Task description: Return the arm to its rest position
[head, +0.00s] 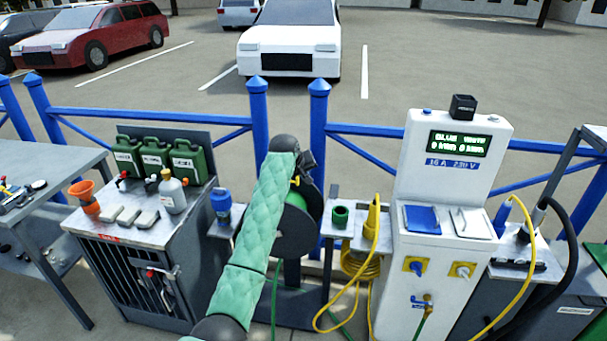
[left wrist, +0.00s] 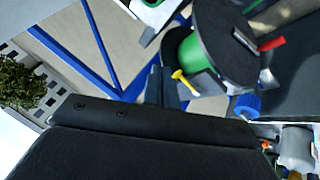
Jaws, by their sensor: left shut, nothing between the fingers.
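My left arm (head: 255,240), in a green quilted cover, reaches up through the middle of the head view. Its black gripper (head: 310,162) is at the far end, in front of the blue fence and above the hose reel (head: 298,225). In the left wrist view the gripper's fingers (left wrist: 163,86) are together with nothing between them. The reel, a dark disc with a green drum, shows beyond them in that view (left wrist: 225,45), with a yellow lever (left wrist: 185,82) close to the fingertips. I cannot tell whether they touch. My right gripper is not in view.
A cabinet (head: 140,235) with green canisters (head: 157,157) stands left of my arm. A white power pedestal (head: 450,185) with a yellow cable (head: 357,270) stands right. The blue fence (head: 400,132) runs behind. A planter (left wrist: 20,90) shows in the wrist view.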

